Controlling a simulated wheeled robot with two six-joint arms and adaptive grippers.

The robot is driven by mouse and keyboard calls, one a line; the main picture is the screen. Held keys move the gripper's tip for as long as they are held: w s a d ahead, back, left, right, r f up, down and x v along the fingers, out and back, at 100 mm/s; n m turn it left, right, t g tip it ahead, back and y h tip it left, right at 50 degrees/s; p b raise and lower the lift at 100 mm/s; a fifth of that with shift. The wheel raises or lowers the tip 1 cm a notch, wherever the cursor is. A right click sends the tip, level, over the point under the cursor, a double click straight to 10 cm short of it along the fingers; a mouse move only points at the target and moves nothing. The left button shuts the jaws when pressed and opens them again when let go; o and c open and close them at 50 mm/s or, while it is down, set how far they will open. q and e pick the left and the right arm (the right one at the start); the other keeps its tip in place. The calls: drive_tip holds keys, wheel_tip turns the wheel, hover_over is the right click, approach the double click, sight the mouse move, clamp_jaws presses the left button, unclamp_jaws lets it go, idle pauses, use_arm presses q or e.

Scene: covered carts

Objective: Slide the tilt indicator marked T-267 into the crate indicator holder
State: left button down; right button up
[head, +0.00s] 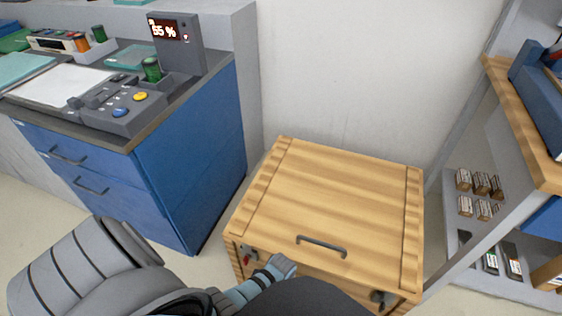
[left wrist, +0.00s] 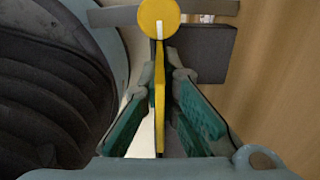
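The wooden crate (head: 335,195) stands on the floor in the middle of the head view, lid closed. My left gripper (head: 288,266) is at its front, left of the dark handle (head: 321,244). In the left wrist view, a thin yellow strip (left wrist: 160,100) lies edge-on between the fingers of my left gripper (left wrist: 164,75). A yellow disc (left wrist: 158,18) shows at its far end. I cannot tell whether the fingers press on the strip. A dark square plate (left wrist: 205,52) is beside the disc. No T-267 marking is readable and the holder is not clearly visible. My right gripper is out of view.
A blue cabinet (head: 190,165) on the left carries a control box (head: 123,110) and a display reading 55 % (head: 165,30). A shelf unit (head: 490,240) with small labelled items stands on the right, close to the crate. The crate lid is clear.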

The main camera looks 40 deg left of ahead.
use_arm(q)
drive_tip(key=shift+f+b, duration=0.9)
drive_tip(key=shift+f, duration=0.15)
drive_tip(key=c, duration=1.7)
unclamp_jaws()
wheel_tip(320, 180, up, 12)
drive_tip(key=shift+f, duration=0.15)
drive_tip(key=shift+r, duration=0.2)
drive_tip(key=shift+s, duration=0.1)
